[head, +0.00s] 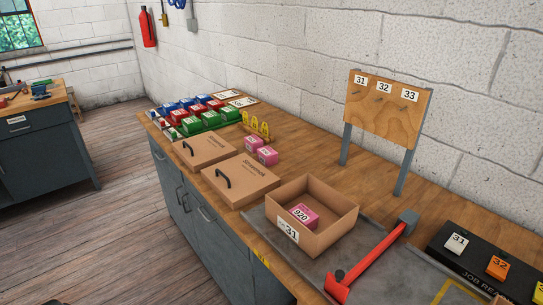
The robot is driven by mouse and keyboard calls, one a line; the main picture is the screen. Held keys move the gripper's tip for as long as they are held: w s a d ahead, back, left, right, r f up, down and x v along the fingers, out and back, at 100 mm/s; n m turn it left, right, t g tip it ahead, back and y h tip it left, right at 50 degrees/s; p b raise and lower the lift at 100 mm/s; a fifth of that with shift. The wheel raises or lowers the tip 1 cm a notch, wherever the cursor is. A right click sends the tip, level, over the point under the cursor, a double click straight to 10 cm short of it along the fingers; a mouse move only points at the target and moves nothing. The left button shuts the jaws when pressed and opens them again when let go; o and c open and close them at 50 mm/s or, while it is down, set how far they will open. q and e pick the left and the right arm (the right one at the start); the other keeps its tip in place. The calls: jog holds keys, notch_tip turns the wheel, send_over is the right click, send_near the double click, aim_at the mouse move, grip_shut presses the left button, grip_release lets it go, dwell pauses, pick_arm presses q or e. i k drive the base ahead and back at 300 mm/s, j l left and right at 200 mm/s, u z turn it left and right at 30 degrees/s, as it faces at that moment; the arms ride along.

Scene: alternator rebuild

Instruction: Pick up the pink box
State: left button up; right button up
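A pink box (304,216) with a white label that seems to read 920 lies inside an open cardboard box (323,237) marked 31. Two more pink boxes stand close together on the wooden bench, one nearer the front (267,155) and one just behind it (254,143). They are behind the closed cardboard boxes. Neither of my grippers can be made out in the head view. Small dark shapes at the bottom edge are too cut off to identify.
Two closed cardboard boxes with black handles (241,181) (205,150) line the front edge. A red-handled tool (366,262) lies right of the open box on a grey mat (262,228). A numbered board (387,110) stands behind. Blue, red and green boxes (200,121) fill the far end.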

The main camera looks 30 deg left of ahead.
aim_at(267, 156)
jog(key=i+j+z, duration=0.2)
jog(key=j, duration=0.6)
jog(key=j+z, duration=0.2)
jog(key=j, duration=0.6)
